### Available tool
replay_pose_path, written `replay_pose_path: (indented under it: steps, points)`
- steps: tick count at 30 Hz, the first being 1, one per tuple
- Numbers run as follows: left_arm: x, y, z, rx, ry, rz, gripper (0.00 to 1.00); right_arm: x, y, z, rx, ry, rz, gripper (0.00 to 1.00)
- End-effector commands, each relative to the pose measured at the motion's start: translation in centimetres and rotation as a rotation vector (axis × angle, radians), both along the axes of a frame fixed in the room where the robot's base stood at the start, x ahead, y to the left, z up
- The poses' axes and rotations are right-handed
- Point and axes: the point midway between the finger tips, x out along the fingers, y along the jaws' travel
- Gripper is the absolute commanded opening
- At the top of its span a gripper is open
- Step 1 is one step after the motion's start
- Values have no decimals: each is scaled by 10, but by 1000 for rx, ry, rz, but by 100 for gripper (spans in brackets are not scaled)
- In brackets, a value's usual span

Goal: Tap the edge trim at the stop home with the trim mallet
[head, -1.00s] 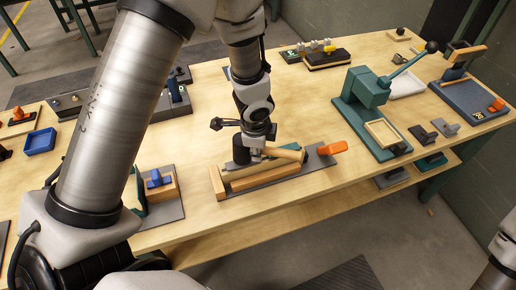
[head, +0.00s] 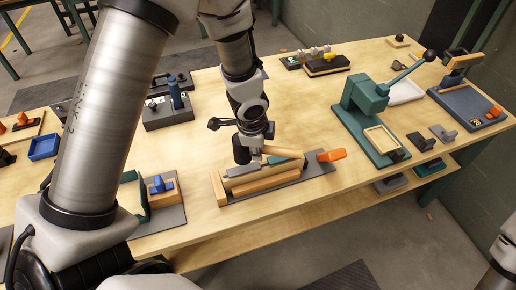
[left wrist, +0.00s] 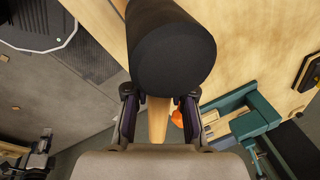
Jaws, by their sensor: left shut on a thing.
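My left gripper (head: 257,149) is shut on the wooden handle (head: 283,152) of the trim mallet. The black cylindrical mallet head (head: 241,155) hangs at the left end of the handle, above the fixture; whether it touches anything is unclear. In the left wrist view the mallet head (left wrist: 170,45) fills the top middle, with the handle (left wrist: 157,122) between the fingers. Below the mallet, a light wooden strip, apparently the edge trim (head: 266,181), lies along the fixture. An upright wooden block, likely the stop (head: 218,188), stands at its left end. My right gripper is out of view.
An orange handle (head: 331,155) sticks out at the fixture's right end. A green lever press (head: 368,110) stands to the right. A blue clamp piece (head: 162,185) on a grey plate lies to the left. Bare tabletop lies behind the fixture.

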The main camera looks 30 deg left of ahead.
Motion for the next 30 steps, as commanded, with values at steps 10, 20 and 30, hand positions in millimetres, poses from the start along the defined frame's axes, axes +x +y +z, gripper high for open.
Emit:
replay_pose_path:
  steps: [10, 20, 30]
  points:
    - [0, 0, -49, 0, 0, 0, 0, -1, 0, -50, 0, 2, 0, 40]
    - [0, 0, -17, 0, 0, 0, 0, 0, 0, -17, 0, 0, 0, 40]
    - [0, 0, -9, 0, 0, 0, 0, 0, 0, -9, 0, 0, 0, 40]
